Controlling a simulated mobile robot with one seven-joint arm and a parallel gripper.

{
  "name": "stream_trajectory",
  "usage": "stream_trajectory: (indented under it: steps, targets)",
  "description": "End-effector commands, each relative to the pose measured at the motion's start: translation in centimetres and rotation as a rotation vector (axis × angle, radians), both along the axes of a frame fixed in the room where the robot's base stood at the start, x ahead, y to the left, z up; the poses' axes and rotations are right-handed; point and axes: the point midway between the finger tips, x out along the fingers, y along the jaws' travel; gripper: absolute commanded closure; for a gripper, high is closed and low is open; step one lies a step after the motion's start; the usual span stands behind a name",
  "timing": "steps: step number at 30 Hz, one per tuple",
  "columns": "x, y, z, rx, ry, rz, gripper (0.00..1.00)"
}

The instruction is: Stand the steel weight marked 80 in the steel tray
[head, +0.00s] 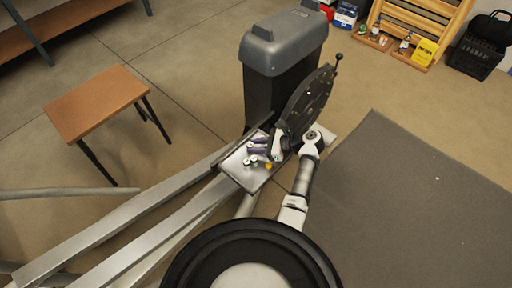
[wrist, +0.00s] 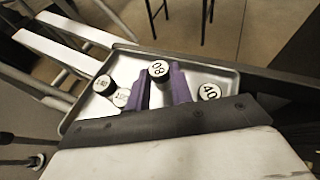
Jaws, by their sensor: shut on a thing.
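The steel weight marked 80 (wrist: 158,70) is a short cylinder with a pale, numbered top and a dark side. In the wrist view it sits between the purple fingers of my gripper (wrist: 160,88), which are shut on it; its number reads upside down. It is over the steel tray (wrist: 213,76); whether its base touches the floor of the tray is hidden. The tray also shows in the head view (head: 241,175), with the purple fingers of my gripper (head: 258,145) over its far part. The weight is too small to make out there.
A weight marked 40 (wrist: 209,92) stands right of the fingers. Two more numbered weights, one dark-sided (wrist: 103,84) and one paler (wrist: 122,97), are at the left. A grey-topped machine housing (head: 284,42) and a dark disc (head: 306,103) rise close behind the tray.

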Motion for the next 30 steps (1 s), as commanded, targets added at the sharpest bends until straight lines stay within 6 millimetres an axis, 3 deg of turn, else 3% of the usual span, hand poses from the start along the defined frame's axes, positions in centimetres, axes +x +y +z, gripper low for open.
stream_trajectory:
  steps: [3,14,15,16,26,30]
  targets:
    - [0.0,-0.1,-1.0,0.0,0.0,-0.001,1.0]
    - [0.0,0.0,-1.3,0.0,-0.002,0.001,1.0]
    - [0.0,0.0,-1.3,0.0,-0.002,0.001,0.72]
    - [0.0,0.0,-1.3,0.0,-0.002,0.001,0.69]
    - [0.0,0.0,-0.9,-0.001,-0.002,0.0,0.69]
    - [-0.3,-1.6,-0.4,-0.001,-0.002,-0.003,0.69]
